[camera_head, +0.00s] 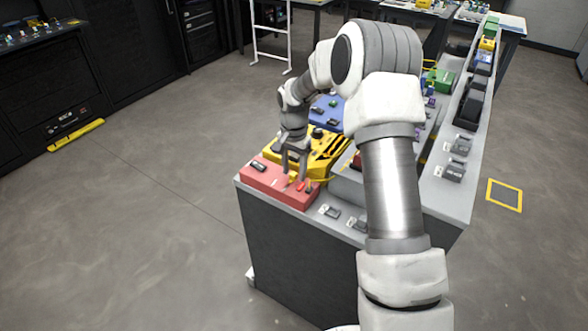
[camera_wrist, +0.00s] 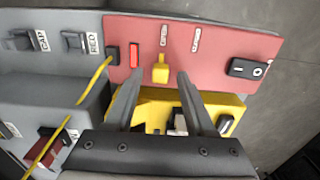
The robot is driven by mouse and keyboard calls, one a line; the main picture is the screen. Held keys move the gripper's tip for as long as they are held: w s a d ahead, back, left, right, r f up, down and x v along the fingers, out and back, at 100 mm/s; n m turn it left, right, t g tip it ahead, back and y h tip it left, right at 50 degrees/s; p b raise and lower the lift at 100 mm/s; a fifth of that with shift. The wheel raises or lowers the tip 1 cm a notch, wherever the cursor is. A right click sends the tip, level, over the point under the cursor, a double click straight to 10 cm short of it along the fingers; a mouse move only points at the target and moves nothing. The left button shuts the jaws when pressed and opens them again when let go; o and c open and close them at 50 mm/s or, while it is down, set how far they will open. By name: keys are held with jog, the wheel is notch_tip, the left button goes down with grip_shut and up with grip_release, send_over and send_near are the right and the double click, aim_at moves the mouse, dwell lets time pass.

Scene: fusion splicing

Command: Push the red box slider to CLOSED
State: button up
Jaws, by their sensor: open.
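The red box (camera_head: 262,181) sits on the near left corner of the grey bench, and its red top face (camera_wrist: 215,55) fills the upper right of the wrist view. My gripper (camera_head: 294,179) is over the red box, pointing down. In the wrist view my gripper (camera_wrist: 159,77) is open, with one finger on each side of the knob. I cannot tell whether either finger touches it.
The red box also carries a red light (camera_wrist: 134,55) and a black rocker switch (camera_wrist: 248,68). A yellow box (camera_head: 318,152) stands right behind it. A yellow cable (camera_wrist: 97,75) and grey switches (camera_wrist: 76,42) lie to the left in the wrist view.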

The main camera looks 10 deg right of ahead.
grip_shut()
dwell(1.4)
